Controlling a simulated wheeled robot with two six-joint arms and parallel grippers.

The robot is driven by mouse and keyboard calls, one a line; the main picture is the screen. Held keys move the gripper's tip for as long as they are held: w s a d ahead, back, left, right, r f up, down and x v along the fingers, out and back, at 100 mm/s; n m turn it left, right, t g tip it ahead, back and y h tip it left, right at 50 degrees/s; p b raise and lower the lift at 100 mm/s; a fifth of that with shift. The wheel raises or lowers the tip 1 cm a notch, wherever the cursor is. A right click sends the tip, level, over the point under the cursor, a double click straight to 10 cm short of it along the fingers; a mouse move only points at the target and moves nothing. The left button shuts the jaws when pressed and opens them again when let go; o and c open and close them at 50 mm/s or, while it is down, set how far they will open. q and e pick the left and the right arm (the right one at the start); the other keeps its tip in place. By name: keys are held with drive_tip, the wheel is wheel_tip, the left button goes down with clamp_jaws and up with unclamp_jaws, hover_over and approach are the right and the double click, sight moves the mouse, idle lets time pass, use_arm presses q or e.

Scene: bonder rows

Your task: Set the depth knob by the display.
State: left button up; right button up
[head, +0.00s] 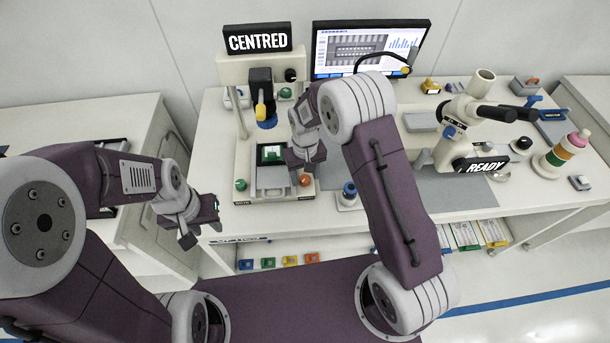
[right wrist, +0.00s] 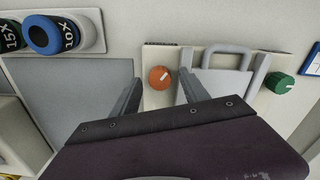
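The display above the bonder is a black sign (head: 258,39) reading CENTRED. An orange knob (head: 305,180) sits at the front right of the bonder base (head: 248,193). In the right wrist view the orange knob (right wrist: 160,78) has a white pointer mark towards the upper right. My right gripper (head: 304,164) is open above it, one finger each side in the wrist view, with no contact visible. Green knobs (head: 240,185) (head: 285,92) and a black knob (head: 291,75) are also on the bonder. No label shows which is the depth knob. My left gripper (head: 205,222) is open and empty.
A monitor (head: 367,48) stands behind. A holder with blue-ringed 10X (right wrist: 52,35) and green-ringed 15X eyepieces is near the right gripper. A U-shaped handle (right wrist: 228,49) is close beside the orange knob.

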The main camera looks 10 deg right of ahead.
sight(305, 179)
wheel_tip(305, 179, up, 9)
drive_tip(key=shift+b, duration=0.45)
drive_tip(key=shift+s, duration=0.1)
